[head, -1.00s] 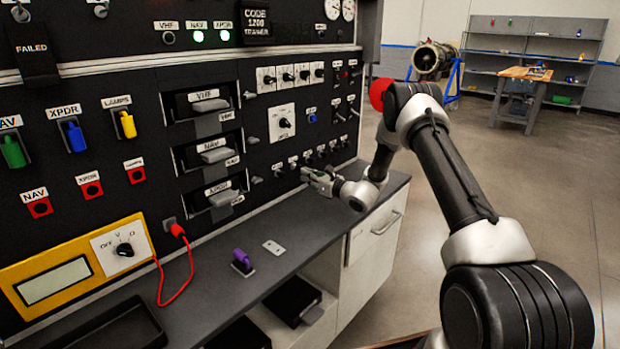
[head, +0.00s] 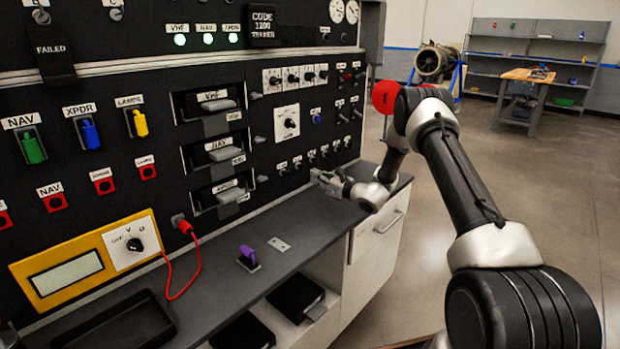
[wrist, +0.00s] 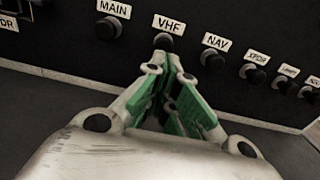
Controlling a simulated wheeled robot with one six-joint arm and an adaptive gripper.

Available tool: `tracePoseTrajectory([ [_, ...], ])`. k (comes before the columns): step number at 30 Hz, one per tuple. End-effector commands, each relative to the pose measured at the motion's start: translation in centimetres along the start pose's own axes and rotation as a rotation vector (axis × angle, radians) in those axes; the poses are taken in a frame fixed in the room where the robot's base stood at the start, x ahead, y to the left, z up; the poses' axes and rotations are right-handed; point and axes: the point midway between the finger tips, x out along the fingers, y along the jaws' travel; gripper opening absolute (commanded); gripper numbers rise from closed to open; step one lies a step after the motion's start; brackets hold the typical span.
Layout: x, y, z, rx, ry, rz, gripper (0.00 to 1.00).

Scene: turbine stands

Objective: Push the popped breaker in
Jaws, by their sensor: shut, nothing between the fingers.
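A row of round black breakers runs along the panel's lower edge. In the wrist view they include MAIN (wrist: 108,28), VHF (wrist: 163,42), NAV (wrist: 213,59) and XPDR (wrist: 251,72). No breaker there clearly stands out farther than its neighbours. My gripper (wrist: 176,68) is shut and empty, its green-padded fingers converging just below the VHF breaker; I cannot tell if they touch it. In the head view my gripper (head: 322,178) is low in front of the breaker row, above the counter.
The dark counter (head: 225,255) below the panel holds a purple-handled piece (head: 248,257), a small metal plate (head: 279,244) and a black tray (head: 120,325). Open floor lies to the right.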

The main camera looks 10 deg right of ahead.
Motion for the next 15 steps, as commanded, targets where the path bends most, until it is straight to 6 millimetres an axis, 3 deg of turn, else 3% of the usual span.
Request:
tracePoseTrajectory([
  [9,-6.8,0.0,0.0,0.002,0.001,-0.003,0.00],
  [15,-9.2,0.0,0.0,0.001,0.001,-0.002,0.00],
])
